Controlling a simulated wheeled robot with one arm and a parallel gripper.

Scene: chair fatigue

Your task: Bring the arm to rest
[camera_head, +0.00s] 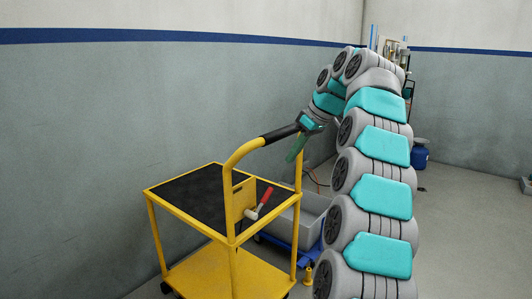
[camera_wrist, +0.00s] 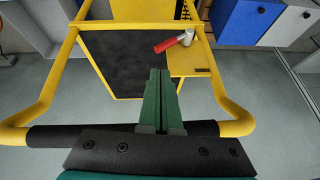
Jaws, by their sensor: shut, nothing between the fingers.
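My gripper (camera_head: 291,158) hangs at the end of my raised, bent grey and teal arm, beside the black handle grip of the yellow cart (camera_head: 186,229). Its green fingers point down. In the wrist view my gripper (camera_wrist: 159,72) is shut and empty, its fingers side by side over the cart. The handle bar passes behind the gripper's base there. I cannot tell whether gripper and handle touch.
A red-handled tool (camera_head: 265,198) with a metal head lies at the cart's handle end; the tool (camera_wrist: 175,41) also shows in the wrist view. A grey bin (camera_head: 310,214) stands behind the cart. A blue container (camera_head: 420,155) stands near the wall. The floor at right is mostly clear.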

